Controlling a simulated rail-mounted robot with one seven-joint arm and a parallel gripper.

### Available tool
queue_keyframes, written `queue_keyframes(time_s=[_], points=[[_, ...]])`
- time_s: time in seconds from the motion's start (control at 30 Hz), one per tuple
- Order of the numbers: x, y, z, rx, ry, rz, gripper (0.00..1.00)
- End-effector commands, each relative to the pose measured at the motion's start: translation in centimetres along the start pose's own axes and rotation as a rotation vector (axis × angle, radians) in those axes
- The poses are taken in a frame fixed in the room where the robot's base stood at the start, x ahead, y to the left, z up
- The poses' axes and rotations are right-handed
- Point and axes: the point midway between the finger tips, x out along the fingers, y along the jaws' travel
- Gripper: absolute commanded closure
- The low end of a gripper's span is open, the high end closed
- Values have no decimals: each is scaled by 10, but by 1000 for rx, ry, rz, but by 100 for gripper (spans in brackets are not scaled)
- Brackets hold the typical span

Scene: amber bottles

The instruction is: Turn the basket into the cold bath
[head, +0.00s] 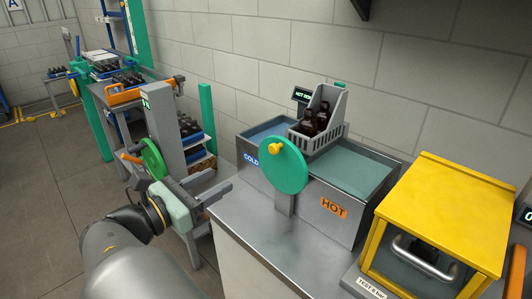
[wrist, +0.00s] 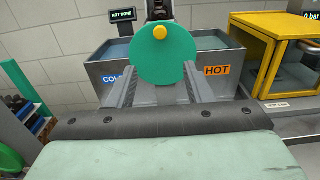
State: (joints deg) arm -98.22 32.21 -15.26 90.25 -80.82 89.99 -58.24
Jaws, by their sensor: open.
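The grey basket (head: 334,105) holds dark amber bottles (head: 310,122) and sits raised near the middle of the twin bath, over the divide or the hot side; I cannot tell which. The cold bath (head: 262,130) is on the left, the hot bath (head: 358,163) on the right, both with bluish liquid. A green disc (head: 290,175) with a yellow knob (head: 275,148) stands in front; the knob is at its upper left in the head view. My gripper (head: 220,190) is open and empty, apart from the disc. In the wrist view, the disc (wrist: 160,62) lies ahead beyond the fingers.
A display (head: 301,95) behind the bath reads "HOT DONE". A yellow box with a handle (head: 450,205) stands right of the bath. A grey post with another green wheel (head: 153,158) is at the left. The steel counter (head: 250,235) in front is clear.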

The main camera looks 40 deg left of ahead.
Motion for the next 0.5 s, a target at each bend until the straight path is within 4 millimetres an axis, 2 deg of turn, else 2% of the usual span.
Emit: queue_keyframes(time_s=[0.5], points=[[112,-2,1,1,2,-5,54]])
